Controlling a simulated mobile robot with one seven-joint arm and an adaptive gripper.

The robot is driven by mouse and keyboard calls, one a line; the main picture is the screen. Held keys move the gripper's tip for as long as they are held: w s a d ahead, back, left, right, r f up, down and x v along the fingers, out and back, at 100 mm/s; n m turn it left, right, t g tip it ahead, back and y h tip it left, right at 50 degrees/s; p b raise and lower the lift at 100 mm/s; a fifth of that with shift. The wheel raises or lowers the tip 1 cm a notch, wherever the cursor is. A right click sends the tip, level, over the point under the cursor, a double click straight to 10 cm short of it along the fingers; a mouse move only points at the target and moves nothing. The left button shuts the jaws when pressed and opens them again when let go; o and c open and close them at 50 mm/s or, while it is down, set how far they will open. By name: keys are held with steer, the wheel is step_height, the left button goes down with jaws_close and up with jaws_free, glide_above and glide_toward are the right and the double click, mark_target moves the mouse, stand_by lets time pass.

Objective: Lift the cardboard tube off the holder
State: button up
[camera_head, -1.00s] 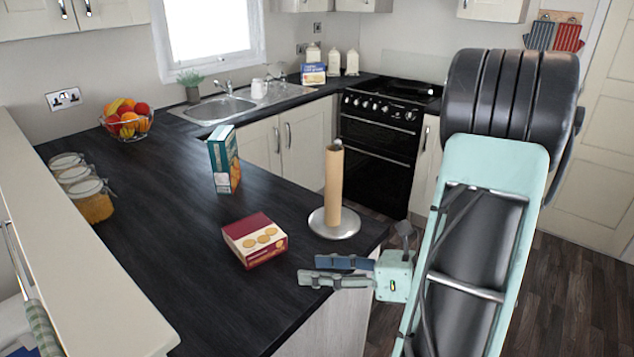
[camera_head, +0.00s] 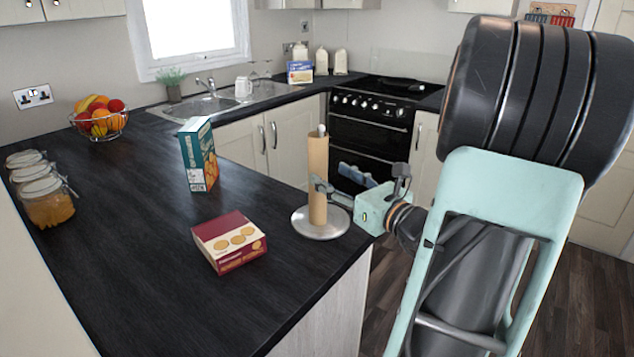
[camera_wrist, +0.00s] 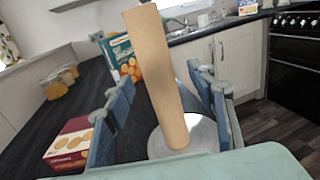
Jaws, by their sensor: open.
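The cardboard tube (camera_head: 318,180) stands upright on the holder, whose round metal base (camera_head: 321,223) rests near the counter's right edge. The tip of the holder's rod shows just above the tube in the head view. My gripper (camera_head: 335,180) is open at the tube's right side, at about the middle of its height. In the wrist view the tube (camera_wrist: 158,80) rises between the two blue fingers of my gripper (camera_wrist: 160,115), and the base (camera_wrist: 195,138) shows below. Gaps show between the tube and the fingers, so the jaws are not closed on it.
A red biscuit box (camera_head: 229,242) lies on the counter left of the holder. A teal carton (camera_head: 198,155) stands farther back. Glass jars (camera_head: 46,200) and a fruit bowl (camera_head: 98,122) are at the left. The dark counter (camera_head: 130,240) between them is clear.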

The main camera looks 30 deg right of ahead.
mark_target(324, 170)
steer(key=w, duration=0.5)
steer(key=shift+w+a+r, duration=0.35)
steer(key=shift+c, duration=0.2)
steer(key=c, duration=0.8)
